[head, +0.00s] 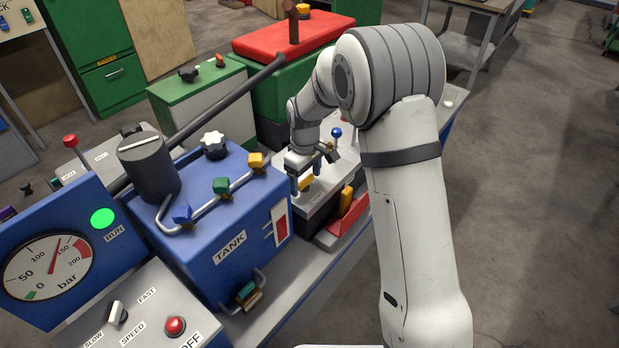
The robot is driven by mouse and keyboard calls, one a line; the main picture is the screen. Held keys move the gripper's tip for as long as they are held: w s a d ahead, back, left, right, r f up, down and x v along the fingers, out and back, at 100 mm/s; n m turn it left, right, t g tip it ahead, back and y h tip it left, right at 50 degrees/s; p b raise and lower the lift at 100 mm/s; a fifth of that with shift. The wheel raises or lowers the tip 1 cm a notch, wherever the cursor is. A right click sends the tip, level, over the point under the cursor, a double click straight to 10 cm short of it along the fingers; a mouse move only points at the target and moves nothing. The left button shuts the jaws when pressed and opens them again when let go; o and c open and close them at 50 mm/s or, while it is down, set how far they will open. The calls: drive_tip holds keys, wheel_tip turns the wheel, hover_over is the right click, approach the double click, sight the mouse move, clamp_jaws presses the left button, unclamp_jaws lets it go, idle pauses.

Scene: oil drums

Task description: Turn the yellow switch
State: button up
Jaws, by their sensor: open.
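A small yellow switch (306,183) sits on top of a light grey box (318,206) to the right of the blue tank, with a label below it. My gripper (308,179) is open, pointing down over this box with its fingers close to the switch. The gripper partly hides the switch, and I cannot tell whether a finger touches it. Other yellow parts are a valve handle (256,160) on the tank's pipe and a piece (346,198) on the box's front right, beside a red one.
The blue tank (228,245) with coloured valve handles stands left of my gripper. A blue-knobbed lever (336,134) rises just right of it. A pressure gauge (48,267) and a speed panel (130,320) are at left. A dark bar (225,105) slants behind. Floor is clear at right.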

sight(306, 180)
wheel_tip(306, 180, up, 8)
drive_tip(key=shift+f+b, duration=0.15)
drive_tip(key=shift+b, duration=0.15)
idle(0.4)
drive_tip(key=s+d+r+m+t, duration=0.1)
drive_tip(key=s+d+r+m, duration=0.4)
drive_tip(key=s+d+r, duration=0.5)
drive_tip(key=s+d+m+t, duration=0.1)
drive_tip(key=s+d+m, duration=0.1)
drive_tip(key=s, duration=0.6)
drive_tip(key=s+d+f+m, duration=0.1)
drive_tip(key=s+d+m, duration=0.2)
drive_tip(key=s+d, duration=0.2)
drive_tip(key=s, duration=0.3)
drive_tip(key=shift+s+d+f+m+t, duration=0.2)
drive_tip(key=shift+s+d+m+t, duration=0.1)
drive_tip(key=shift+s+t, duration=0.1)
